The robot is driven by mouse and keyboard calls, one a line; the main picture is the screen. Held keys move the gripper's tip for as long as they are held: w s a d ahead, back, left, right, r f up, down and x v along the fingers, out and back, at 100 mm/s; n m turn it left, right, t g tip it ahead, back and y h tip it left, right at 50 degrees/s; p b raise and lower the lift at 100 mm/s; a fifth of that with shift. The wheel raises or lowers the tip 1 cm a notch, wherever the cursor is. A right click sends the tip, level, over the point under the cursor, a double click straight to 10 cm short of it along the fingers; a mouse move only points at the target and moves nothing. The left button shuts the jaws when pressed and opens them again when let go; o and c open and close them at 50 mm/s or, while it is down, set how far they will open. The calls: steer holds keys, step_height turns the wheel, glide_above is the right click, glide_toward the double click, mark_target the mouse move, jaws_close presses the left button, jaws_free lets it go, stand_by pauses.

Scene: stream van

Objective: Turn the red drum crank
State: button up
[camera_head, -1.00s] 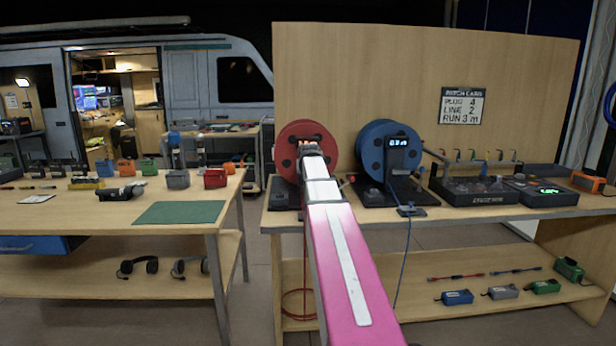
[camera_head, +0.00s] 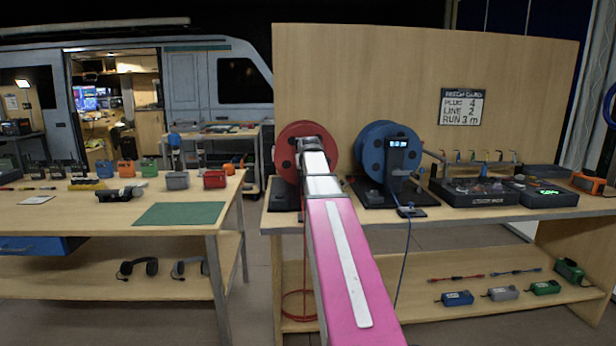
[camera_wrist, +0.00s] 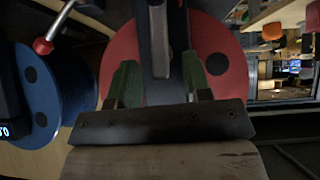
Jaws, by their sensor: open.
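The red drum (camera_head: 291,137) stands upright at the left end of the right-hand bench, partly hidden by my arm. It fills the middle of the wrist view (camera_wrist: 215,40), with a dark grey upright bar across its face. My gripper (camera_wrist: 158,72) is open in front of the red drum. Its two green fingers stand either side of the bar in the picture; I cannot tell whether they touch it. The red knob lies outside the fingers.
The blue drum (camera_head: 375,152) with a lit display stands right of the red one. A black patch box (camera_head: 475,190) sits further right. A tall wooden panel (camera_head: 400,80) backs the bench. The left table (camera_head: 100,212) carries small devices and a green mat (camera_head: 180,213).

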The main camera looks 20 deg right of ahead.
steer(key=v, duration=0.6)
stand_by(0.4)
